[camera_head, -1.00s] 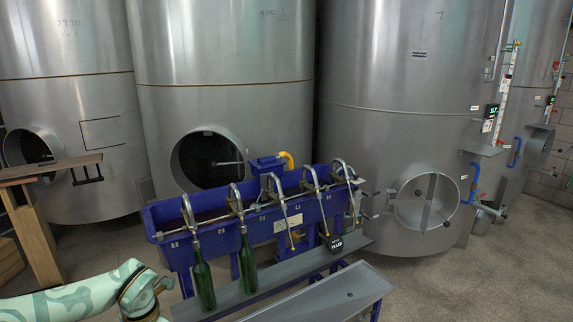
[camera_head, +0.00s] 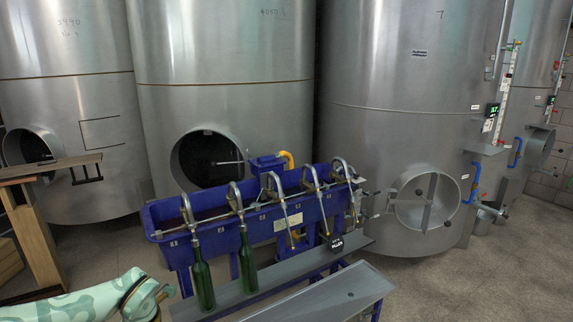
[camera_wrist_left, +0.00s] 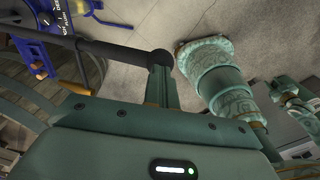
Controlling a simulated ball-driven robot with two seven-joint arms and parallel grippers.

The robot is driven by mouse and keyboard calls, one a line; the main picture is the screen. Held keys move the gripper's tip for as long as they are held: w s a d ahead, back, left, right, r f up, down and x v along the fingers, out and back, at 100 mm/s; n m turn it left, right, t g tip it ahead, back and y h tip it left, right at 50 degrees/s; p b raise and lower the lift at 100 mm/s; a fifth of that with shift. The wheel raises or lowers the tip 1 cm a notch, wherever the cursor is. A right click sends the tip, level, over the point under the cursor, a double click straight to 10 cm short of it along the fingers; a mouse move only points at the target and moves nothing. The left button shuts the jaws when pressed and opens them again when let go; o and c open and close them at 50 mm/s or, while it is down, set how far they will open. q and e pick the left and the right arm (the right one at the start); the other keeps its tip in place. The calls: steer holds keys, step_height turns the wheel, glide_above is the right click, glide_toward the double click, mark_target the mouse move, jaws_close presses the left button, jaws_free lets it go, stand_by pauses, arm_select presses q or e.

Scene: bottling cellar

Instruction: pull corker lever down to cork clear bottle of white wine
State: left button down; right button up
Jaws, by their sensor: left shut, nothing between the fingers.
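In the left wrist view my left gripper (camera_wrist_left: 158,84) is shut with nothing between its fingers. A dark bar with a rounded end (camera_wrist_left: 115,51) runs in from the upper left to just beyond the fingertips. It looks like the corker lever, but its mount is not clear. Whether the fingers touch the bar I cannot tell.
A blue filling machine (camera_head: 212,243) with several curved spouts stands mid-view. Two green bottles, left (camera_head: 203,280) and right (camera_head: 247,264), stand under spouts. A grey bench (camera_head: 335,294) is in front. Steel tanks (camera_head: 228,60) line the back. Floor at right (camera_head: 470,290) is clear.

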arm_select(q)
steer(key=shift+s+d+f+b, duration=0.15)
steer(key=shift+f+b, duration=0.35)
steer(key=shift+f, duration=0.75)
steer(key=shift+f, duration=0.15)
steer(key=shift+s+d+f+b, duration=0.1)
steer(key=shift+d+f+b, duration=0.2)
steer(key=shift+f, duration=0.35)
steer(key=shift+d+f+b, duration=0.1)
steer(key=shift+f+b, duration=0.3)
steer(key=shift+f, duration=0.2)
steer(key=shift+d+f+b, duration=0.15)
steer(key=shift+f+b, duration=0.6)
steer(key=shift+f, duration=0.6)
steer(key=shift+f, duration=0.15)
step_height(320, 180, down, 2)
steer(key=shift+f+b, duration=0.25)
steer(key=shift+b, duration=0.55)
